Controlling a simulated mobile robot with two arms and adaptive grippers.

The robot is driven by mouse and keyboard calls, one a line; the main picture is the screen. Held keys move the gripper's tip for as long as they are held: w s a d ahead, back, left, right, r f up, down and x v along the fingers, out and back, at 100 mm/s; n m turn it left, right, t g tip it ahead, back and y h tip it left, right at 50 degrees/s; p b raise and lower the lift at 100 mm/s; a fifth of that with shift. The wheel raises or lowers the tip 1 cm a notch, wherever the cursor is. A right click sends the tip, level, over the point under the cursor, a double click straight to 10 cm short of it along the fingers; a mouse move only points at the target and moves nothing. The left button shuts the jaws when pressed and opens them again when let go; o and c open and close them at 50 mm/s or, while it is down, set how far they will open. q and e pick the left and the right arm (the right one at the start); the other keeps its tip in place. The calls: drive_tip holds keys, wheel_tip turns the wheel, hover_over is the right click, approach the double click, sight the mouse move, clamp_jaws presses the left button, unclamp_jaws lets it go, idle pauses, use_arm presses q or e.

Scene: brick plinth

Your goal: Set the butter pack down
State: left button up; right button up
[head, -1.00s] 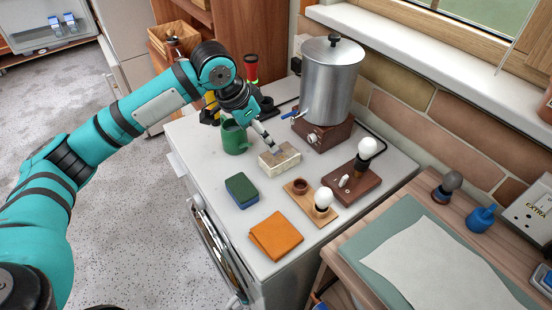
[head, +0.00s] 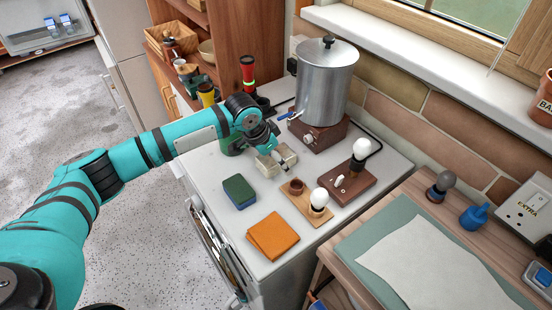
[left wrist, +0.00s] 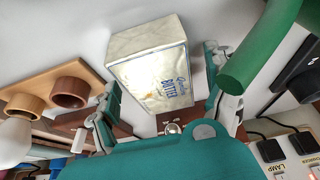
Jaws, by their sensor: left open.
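The butter pack (head: 288,154) is a pale block with blue lettering, on the white worktop (head: 228,223). My left gripper (head: 274,154) is at the pack and hides part of it in the head view. In the left wrist view, the butter pack (left wrist: 150,70) is between the two spread fingers of my left gripper (left wrist: 162,75). A gap shows between the pack and the right-hand finger; the left-hand finger is close to the pack, and contact there is unclear. My right gripper is not in view.
A metal urn (head: 325,85) is behind the pack. A bulb board (head: 307,207), a switch board (head: 348,186), a green-blue sponge (head: 239,191) and an orange cloth (head: 272,237) lie nearby. Bare worktop shows around the sponge.

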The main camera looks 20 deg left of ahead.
use_arm(q)
drive_tip(key=shift+c, duration=0.2)
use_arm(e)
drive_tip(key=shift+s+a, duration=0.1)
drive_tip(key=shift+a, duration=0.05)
use_arm(q)
drive_tip(key=c, duration=0.4)
drive_tip(key=shift+r, duration=0.1)
drive_tip(key=c, duration=1.2)
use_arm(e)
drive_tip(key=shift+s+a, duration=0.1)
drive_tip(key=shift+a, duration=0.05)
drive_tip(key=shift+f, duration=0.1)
